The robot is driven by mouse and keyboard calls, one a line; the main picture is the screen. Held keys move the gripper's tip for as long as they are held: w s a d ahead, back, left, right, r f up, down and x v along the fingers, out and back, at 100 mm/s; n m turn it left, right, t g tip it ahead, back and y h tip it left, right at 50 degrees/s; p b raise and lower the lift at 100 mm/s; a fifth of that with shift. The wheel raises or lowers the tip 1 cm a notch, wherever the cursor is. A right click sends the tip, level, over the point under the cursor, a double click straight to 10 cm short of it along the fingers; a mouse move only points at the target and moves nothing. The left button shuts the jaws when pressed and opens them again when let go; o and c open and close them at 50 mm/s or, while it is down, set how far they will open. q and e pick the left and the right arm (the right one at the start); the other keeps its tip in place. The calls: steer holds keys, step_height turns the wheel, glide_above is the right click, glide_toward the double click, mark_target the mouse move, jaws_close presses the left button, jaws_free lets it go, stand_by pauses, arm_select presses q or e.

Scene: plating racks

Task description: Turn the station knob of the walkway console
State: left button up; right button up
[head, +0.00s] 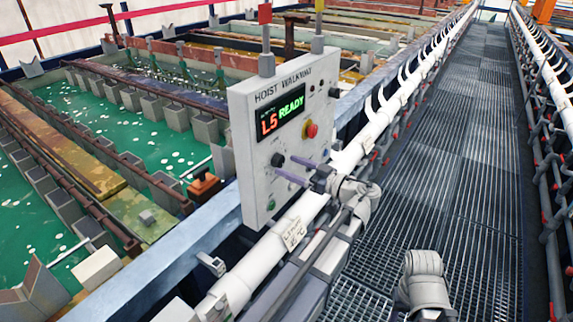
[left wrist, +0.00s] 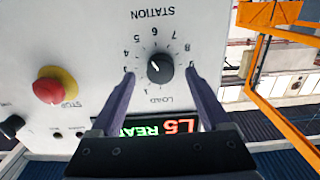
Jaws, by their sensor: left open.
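The console (head: 240,135) stands beside the walkway, its display (head: 281,115) reading "L5 READY". The black station knob (left wrist: 160,68) is in the middle of the left wrist view, which sees the panel upside down. Its white mark points up-left in that view, about towards the 5. It also shows in the head view (head: 277,160). My left gripper (left wrist: 160,72) is open, with one finger on each side of the knob and visible gaps between. In the head view the gripper (head: 284,166) reaches the panel from the right. I cannot tell how near the fingertips are to the panel.
A red stop button (left wrist: 52,86) on a yellow base sits beside the knob on the panel. White pipes (head: 365,135) run along the rail by the console. The grated walkway (head: 440,150) is clear. Green tanks (head: 140,140) lie beyond the console.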

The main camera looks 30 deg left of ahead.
arm_select(q)
steer(key=shift+a, duration=1.05)
jaws_close()
